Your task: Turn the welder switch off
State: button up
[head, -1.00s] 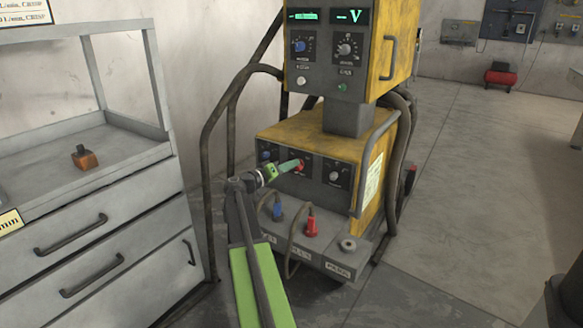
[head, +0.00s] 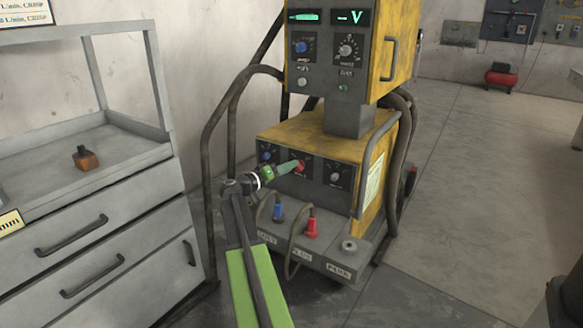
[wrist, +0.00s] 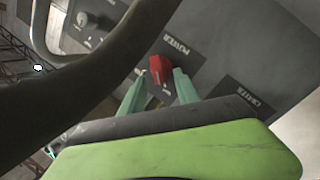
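The welder is a yellow and grey cabinet (head: 290,130) with a dark lower panel. Its red power switch (head: 301,166) is a knob in the middle of that panel, partly covered by my fingers in the head view. In the wrist view the red knob (wrist: 160,68) sits under a "POWER" label. My gripper (head: 297,166) reaches the panel at the knob. In the wrist view my gripper (wrist: 159,75) has its pale green fingers apart, one on each side of the knob, with gaps showing. I cannot tell how deep the fingertips reach around it.
An upper unit (head: 345,60) with lit green displays stands above. Blue (head: 278,212) and red (head: 311,227) cable plugs stick out below. A dark tube frame (head: 208,170) and grey drawer cabinet (head: 95,240) stand left. Floor at right is open.

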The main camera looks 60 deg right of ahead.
jog(key=v, duration=1.5)
jog(key=shift+w+a, duration=0.2)
jog(key=shift+a, duration=0.15)
jog(key=w+a+n+t+y+p, duration=0.15)
jog(key=w+a, duration=0.25)
jog(key=a, duration=0.4)
jog(key=w+a+n+t+p, duration=0.1)
jog(key=w+a+t+p, duration=0.25)
jog(key=a, duration=0.35)
jog(key=s+a+f+n+y+p, duration=0.1)
jog(key=s+a+f+n+y, duration=0.3)
jog(key=a, duration=0.8)
jog(key=a+f+n+y+p, duration=0.1)
jog(key=a+f+n+y, duration=0.1)
jog(key=a+f+y, duration=0.75)
jog(key=s+a+f+n+y+p, duration=0.1)
jog(key=s+a+f+n+y, duration=0.15)
jog(key=a, duration=1.25)
notch_tip(320, 180, up, 38)
jog(key=n+p, duration=0.1)
jog(key=p, duration=3.7)
jog(key=shift+a, duration=0.35)
